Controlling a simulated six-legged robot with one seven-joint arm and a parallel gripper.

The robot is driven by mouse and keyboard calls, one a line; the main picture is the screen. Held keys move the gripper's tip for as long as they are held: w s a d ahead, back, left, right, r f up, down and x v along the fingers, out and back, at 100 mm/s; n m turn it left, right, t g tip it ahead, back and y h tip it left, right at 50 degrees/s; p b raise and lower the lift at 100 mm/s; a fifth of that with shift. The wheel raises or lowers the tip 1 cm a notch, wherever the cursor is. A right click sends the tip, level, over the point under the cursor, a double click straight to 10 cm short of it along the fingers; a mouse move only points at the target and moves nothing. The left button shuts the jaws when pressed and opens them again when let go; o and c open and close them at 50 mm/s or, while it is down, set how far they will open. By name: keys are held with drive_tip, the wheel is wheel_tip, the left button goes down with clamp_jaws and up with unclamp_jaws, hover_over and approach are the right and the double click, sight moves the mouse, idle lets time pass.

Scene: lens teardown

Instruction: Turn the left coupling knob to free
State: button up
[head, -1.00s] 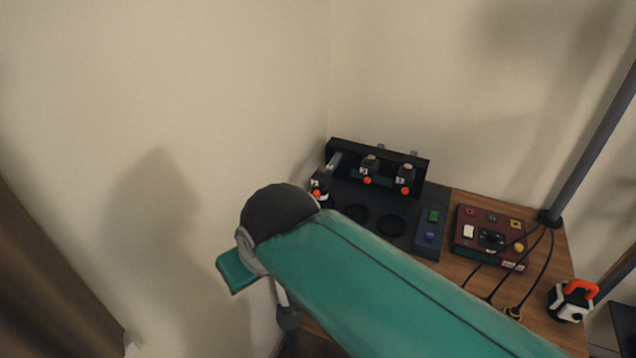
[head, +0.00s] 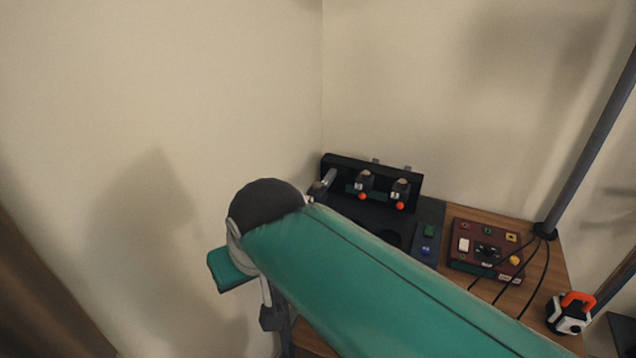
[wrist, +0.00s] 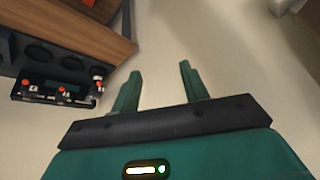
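A black station (head: 413,179) on the bench carries the coupling units. Two orange knobs show in the head view, the nearer-left one (head: 362,196) and the right one (head: 400,205). I cannot tell the knobs' settings. My gripper (wrist: 160,68) is open and empty, its green fingers apart over plain floor or wall, beside the station and not touching it.
A dark red box (head: 487,249) with buttons and cables sits right of the station on the wooden bench (head: 515,297). An orange-handled white and black item (head: 569,313) stands at the bench's right. A grey pole (head: 592,143) rises behind. Walls close in at left and back.

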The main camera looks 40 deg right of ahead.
drive_tip(key=w+d+r+m+g, duration=0.1)
drive_tip(key=w+d+r+m, duration=0.1)
drive_tip(key=w+d+m, duration=0.25)
drive_tip(key=w+d+r+m, duration=0.3)
drive_tip(key=w, duration=0.3)
drive_tip(key=m+g+y, duration=0.1)
drive_tip(key=m+y, duration=0.2)
drive_tip(key=m, duration=1.6)
hover_over(317, 184)
drive_tip(key=s+d, duration=0.4)
wheel_tip(317, 184, down, 9)
drive_tip(key=x, duration=1.3)
drive_tip(key=shift+s+a+f, duration=0.1)
drive_tip(key=shift+a+f, duration=0.05)
drive_tip(key=c, duration=1)
